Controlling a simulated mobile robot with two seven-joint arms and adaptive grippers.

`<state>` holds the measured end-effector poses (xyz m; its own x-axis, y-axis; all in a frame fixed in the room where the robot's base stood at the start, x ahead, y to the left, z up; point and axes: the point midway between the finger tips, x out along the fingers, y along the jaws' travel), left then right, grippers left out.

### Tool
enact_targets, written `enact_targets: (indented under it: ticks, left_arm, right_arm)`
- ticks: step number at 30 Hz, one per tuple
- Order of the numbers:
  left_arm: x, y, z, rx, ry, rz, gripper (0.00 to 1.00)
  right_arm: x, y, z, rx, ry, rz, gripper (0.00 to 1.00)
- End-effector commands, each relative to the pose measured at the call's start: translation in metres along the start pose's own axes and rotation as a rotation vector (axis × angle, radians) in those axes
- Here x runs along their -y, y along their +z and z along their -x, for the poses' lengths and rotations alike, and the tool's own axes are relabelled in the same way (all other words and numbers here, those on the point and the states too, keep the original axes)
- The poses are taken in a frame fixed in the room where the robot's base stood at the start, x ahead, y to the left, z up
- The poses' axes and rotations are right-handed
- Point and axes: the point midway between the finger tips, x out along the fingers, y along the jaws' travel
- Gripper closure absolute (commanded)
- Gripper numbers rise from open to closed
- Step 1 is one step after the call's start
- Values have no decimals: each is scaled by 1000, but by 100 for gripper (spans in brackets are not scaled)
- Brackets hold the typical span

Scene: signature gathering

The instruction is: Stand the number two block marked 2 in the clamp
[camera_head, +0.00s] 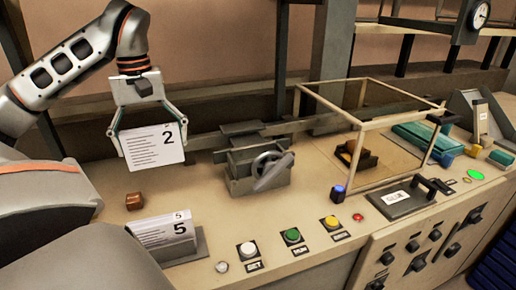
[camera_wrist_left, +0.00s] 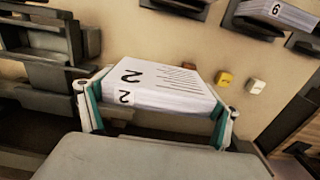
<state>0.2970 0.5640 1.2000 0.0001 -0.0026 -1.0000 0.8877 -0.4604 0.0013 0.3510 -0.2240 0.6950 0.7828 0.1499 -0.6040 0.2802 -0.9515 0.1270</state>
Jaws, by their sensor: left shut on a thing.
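The number two block (camera_head: 155,146) is a white paper-like block with a black 2 and printed lines. My left gripper (camera_head: 148,130) is shut on it, with one finger at each side, and holds it raised above the bench, left of the clamp. In the left wrist view the block (camera_wrist_left: 160,85) lies between the two green-padded fingers, with the 2 showing on two faces. The clamp (camera_head: 258,167) is a dark grey vise with a handwheel in front, at the middle of the bench. The block is apart from it. My right gripper is not in view.
A block marked 5 (camera_head: 163,231) stands in a grey holder at the front left, near a small brown cube (camera_head: 134,201). White, green (camera_head: 292,236) and yellow buttons line the front. A wire-edged glass case (camera_head: 375,150) stands right of the clamp.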

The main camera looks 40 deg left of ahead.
Motion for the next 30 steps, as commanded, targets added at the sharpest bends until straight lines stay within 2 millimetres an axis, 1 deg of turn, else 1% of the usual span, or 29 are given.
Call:
enact_targets:
  ticks: [1,5,24,30]
  left_arm:
    - [-11,0,2,-5,3,-5,38]
    - [-36,0,2,-5,3,-5,38]
    - [-190,1,0,-1,-3,-3,38]
    - [-234,1,0,0,-3,-1,38]
  right_arm:
    - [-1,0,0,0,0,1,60]
    - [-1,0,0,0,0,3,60]
    - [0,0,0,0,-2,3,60]
    - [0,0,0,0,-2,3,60]
